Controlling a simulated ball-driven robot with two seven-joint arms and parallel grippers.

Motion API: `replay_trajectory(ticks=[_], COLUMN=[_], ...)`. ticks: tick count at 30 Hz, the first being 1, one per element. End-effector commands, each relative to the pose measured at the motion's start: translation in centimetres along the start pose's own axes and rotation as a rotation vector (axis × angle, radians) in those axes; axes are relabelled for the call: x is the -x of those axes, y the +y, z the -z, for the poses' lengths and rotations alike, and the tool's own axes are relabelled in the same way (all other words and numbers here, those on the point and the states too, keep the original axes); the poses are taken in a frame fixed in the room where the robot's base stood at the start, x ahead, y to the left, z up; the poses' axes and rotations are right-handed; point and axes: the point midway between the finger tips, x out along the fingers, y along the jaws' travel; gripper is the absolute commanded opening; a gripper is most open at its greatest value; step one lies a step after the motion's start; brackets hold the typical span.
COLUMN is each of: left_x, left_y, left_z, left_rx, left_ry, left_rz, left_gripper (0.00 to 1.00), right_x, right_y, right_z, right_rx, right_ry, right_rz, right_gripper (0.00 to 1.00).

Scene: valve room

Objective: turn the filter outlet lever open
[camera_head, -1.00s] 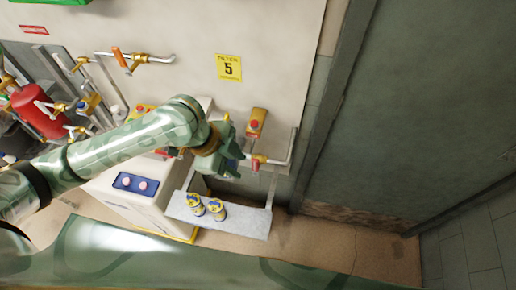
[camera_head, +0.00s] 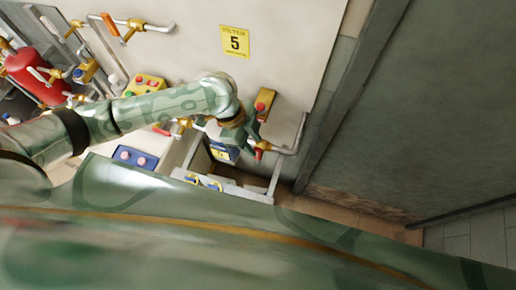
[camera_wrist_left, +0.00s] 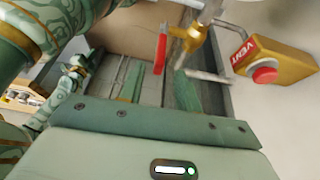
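A red lever (camera_head: 259,153) on a brass valve (camera_head: 265,145) sits on the pipe below the yellow box at the right end of the wall panel. No label names this lever. In the left wrist view the red lever (camera_wrist_left: 161,53) hangs beside its brass valve (camera_wrist_left: 194,38). My left gripper (camera_head: 226,153) is just left of the lever in the head view. Its fingers (camera_wrist_left: 160,88) are apart in the wrist view, with the lever's end showing between and beyond them. I cannot tell whether they touch it. My right gripper does not show.
A yellow box with a red button (camera_head: 264,104), marked VENT in the wrist view (camera_wrist_left: 275,64), is close to the lever. A grey shelf (camera_head: 248,193) holds cans below. Another red-levered valve (camera_head: 183,123) is left.

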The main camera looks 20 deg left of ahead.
Motion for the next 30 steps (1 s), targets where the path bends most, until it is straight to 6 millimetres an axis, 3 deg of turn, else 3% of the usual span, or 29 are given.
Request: replay_trajectory(ticks=[1,6,18,22,30], left_x=[-1.2,-3.5,-4.2,-4.2,-4.0], left_y=[0.1,0.0,0.0,0.0,0.0], left_z=[0.0,0.0,0.0,0.0,-0.3], left_rx=[0.002,0.001,0.0,0.0,0.0], left_ry=[0.001,0.001,0.0,0.0,-0.009], left_rz=[-0.003,0.0,0.001,0.001,0.001], left_gripper=[0.34,0.34,0.34,0.0,0.0], right_x=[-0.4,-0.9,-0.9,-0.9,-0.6], right_y=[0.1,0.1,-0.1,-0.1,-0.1], right_z=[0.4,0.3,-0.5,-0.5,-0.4], right_rx=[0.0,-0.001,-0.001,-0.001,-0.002], right_ry=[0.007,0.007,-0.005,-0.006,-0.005], right_rz=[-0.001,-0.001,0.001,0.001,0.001], right_gripper=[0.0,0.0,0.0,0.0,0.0])
